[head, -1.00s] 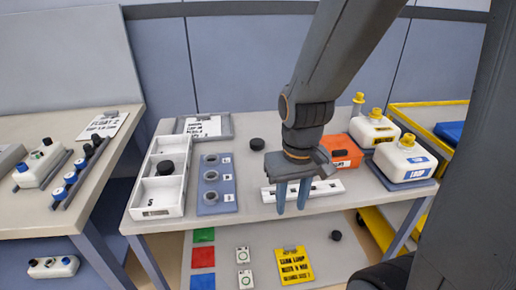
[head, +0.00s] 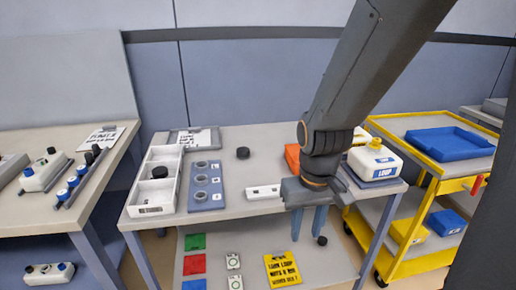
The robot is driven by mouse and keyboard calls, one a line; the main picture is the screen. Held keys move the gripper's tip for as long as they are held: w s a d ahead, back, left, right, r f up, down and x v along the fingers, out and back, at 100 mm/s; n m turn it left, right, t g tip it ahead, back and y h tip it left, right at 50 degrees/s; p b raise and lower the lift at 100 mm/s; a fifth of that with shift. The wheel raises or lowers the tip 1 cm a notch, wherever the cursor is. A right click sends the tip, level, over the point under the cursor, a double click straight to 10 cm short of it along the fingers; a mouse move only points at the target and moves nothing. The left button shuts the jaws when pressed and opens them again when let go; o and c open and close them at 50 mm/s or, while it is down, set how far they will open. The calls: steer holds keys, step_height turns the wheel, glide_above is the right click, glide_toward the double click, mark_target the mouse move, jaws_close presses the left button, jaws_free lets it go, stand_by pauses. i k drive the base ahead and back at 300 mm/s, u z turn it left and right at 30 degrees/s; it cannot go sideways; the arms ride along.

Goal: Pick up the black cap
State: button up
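Three loose black caps show in the head view. One black cap (head: 243,153) lies on the table top towards the back. Another black cap (head: 160,171) sits in the white divided tray (head: 153,211). A third black cap (head: 321,240) appears low down, over the lower shelf, just below my right fingertip in the picture. My gripper (head: 309,224) points down at the table's front edge, with its two blue-grey fingers apart and nothing between them. I cannot tell the depth gap between the fingers and that low cap.
A blue-grey plate with several round holes (head: 206,203) lies beside the tray. The lower shelf holds a yellow sign (head: 282,270). A yellow cart (head: 408,126) stands at right.

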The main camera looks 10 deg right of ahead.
mark_target(243, 153)
steer(key=z, duration=0.1)
steer(key=i, duration=1.05)
steer(key=u, duration=0.5)
